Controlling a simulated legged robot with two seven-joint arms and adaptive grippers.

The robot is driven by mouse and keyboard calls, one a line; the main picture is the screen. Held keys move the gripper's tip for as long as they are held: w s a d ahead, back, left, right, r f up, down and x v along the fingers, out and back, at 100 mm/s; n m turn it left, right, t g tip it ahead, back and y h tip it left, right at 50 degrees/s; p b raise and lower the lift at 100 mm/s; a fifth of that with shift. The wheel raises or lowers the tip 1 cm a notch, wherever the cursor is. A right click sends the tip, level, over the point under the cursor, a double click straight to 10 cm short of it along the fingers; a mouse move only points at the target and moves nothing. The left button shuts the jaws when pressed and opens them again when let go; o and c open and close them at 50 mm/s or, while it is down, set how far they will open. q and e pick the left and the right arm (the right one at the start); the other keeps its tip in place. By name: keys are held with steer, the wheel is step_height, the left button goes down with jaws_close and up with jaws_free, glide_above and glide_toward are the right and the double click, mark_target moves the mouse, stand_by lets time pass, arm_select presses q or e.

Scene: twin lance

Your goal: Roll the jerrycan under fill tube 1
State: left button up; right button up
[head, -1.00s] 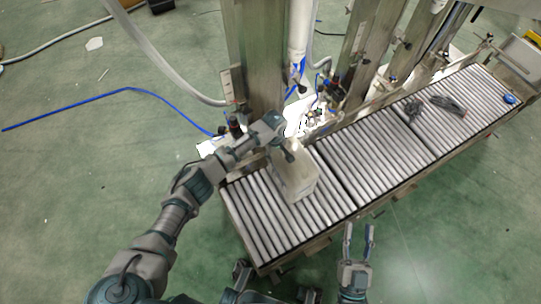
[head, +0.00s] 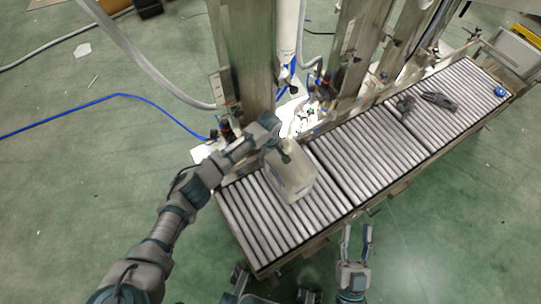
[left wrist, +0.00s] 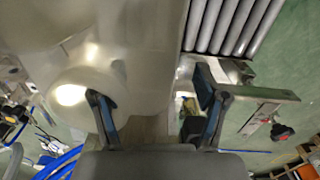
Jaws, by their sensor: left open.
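The whitish jerrycan (head: 293,178) stands on the near left section of the roller conveyor (head: 250,216), beside the column. My left gripper (head: 280,140) is at its top back side in the head view. In the left wrist view the pale jerrycan (left wrist: 95,45) fills the upper left, very close, and the left gripper (left wrist: 160,112) has its fingers spread apart with a gap between them. I cannot tell whether a finger touches the can. My right gripper (head: 357,232) is open and empty in front of the conveyor. A white fill tube (head: 288,30) hangs beside the metal column.
The rollers (head: 370,145) right of the jerrycan are clear. Dark tools (head: 440,100) and a blue object (head: 500,91) lie at the far right end. Metal posts (head: 355,50) and fittings (head: 310,110) line the conveyor's back edge.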

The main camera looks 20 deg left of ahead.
arm_select(q)
step_height(320, 180, up, 12)
stand_by(0.5)
steer(key=shift+f, duration=0.1)
